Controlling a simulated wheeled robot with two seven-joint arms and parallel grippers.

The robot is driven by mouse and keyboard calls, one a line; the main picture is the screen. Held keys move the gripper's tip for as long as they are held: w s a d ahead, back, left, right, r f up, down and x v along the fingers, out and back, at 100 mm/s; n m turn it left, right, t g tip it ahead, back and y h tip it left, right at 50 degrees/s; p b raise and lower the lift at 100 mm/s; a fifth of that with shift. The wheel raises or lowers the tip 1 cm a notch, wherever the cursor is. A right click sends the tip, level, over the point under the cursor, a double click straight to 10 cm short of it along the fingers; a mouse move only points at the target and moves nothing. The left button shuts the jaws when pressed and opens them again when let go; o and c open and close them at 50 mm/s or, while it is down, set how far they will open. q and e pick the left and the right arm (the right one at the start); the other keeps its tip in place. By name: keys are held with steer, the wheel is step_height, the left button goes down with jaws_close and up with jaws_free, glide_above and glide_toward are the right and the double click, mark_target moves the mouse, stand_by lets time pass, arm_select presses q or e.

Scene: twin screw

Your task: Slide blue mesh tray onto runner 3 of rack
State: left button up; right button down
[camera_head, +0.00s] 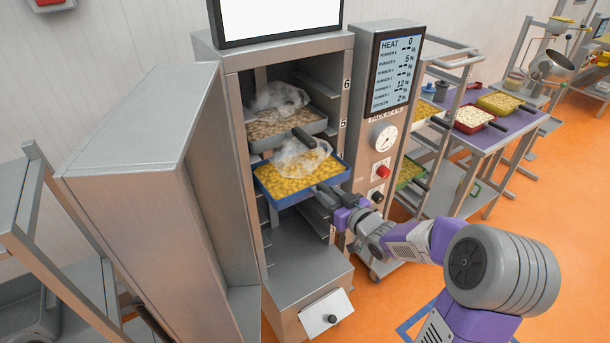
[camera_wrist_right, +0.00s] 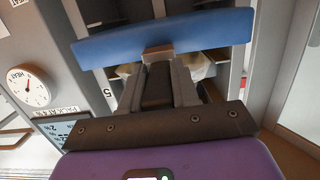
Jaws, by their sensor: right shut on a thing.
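The blue tray (camera_head: 318,180) holds yellow pieces with a clear, crumpled film over part of them. It sits partly inside the open rack cabinet (camera_head: 235,120), with its front sticking out of the opening. My right gripper (camera_head: 345,208) is shut on the tray's handle at its front. In the right wrist view the tray's blue front wall (camera_wrist_right: 165,38) lies across the top, with my right gripper (camera_wrist_right: 158,80) just below it. The tray is below label 5; lower labels are hidden, so I cannot tell its runner. My left gripper is not in view.
A grey tray (camera_head: 285,128) with brownish pieces and film sits above the blue tray. Empty runners show below. The cabinet door (camera_head: 150,130) stands open at left. A control panel (camera_head: 396,75) adjoins the right side. A purple table (camera_head: 490,130) with trays stands further right.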

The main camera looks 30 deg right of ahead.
steer(key=s, duration=0.9)
steer(key=shift+s+d+p, duration=0.2)
steer(key=shift+d+p, duration=0.15)
steer(key=shift+p, duration=0.05)
steer(key=shift+r, duration=0.1)
